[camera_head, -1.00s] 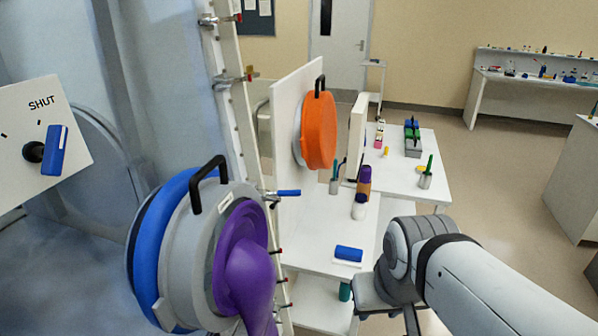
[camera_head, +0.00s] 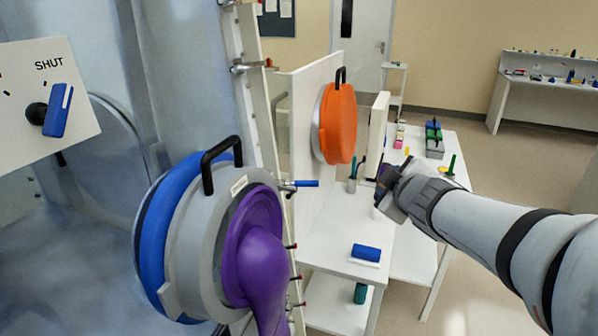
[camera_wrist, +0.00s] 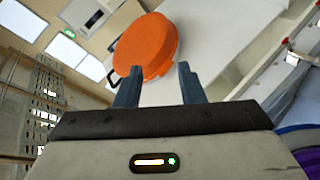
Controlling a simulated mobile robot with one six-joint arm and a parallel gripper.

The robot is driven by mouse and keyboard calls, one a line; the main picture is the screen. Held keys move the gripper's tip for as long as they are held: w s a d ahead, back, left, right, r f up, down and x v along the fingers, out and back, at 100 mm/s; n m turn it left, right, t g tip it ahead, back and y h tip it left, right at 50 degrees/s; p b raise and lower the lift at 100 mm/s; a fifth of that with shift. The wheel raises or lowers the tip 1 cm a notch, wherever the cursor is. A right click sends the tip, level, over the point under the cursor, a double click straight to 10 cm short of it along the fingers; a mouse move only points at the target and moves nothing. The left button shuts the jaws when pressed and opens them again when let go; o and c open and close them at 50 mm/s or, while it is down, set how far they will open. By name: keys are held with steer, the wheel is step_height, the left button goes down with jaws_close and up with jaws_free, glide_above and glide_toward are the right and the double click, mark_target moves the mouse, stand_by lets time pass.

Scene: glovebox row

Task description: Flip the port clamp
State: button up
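A glove port with a grey ring (camera_head: 190,246), a blue band behind it and a purple glove (camera_head: 262,255) stands at the lower left of the head view. A black handle (camera_head: 207,166) rises from the ring's top. A blue-handled lever (camera_head: 305,183) points right, level, beside the port. I cannot tell for certain which part is the port clamp. My gripper (camera_head: 384,184) is right of the lever, apart from it, above the white bench. In the wrist view my gripper (camera_wrist: 158,82) is open and empty, its fingers framing an orange port cover (camera_wrist: 146,46).
A blue block (camera_head: 366,252) lies on the white bench (camera_head: 330,262). A panel marked SHUT (camera_head: 28,130) with a blue knob (camera_head: 58,110) is at the far left.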

mark_target(304, 182)
steer(key=a+n+g+y, duration=0.1)
steer(key=a+n+y, duration=0.2)
steer(key=n, duration=0.1)
steer(key=a+f+n+g+y+b, duration=0.1)
steer(key=a+n+y, duration=0.2)
steer(key=a+n, duration=0.1)
steer(key=w+a+n+y+b, duration=0.1)
steer(key=a+n+y, duration=0.3)
steer(key=n, duration=0.1)
steer(key=shift+w+a+f+g, duration=0.1)
steer(key=shift+a+f+g, duration=0.1)
steer(key=shift+f+g, duration=0.15)
steer(key=shift+s+a+f+n+g+y, duration=0.2)
steer(key=shift+a+n+g+y, duration=0.3)
steer(key=shift+n, duration=0.3)
steer(key=x, duration=0.7)
steer(key=shift+w+a, duration=0.15)
steer(key=shift+w, duration=0.05)
steer(key=shift+c, duration=0.5)
jaws_close()
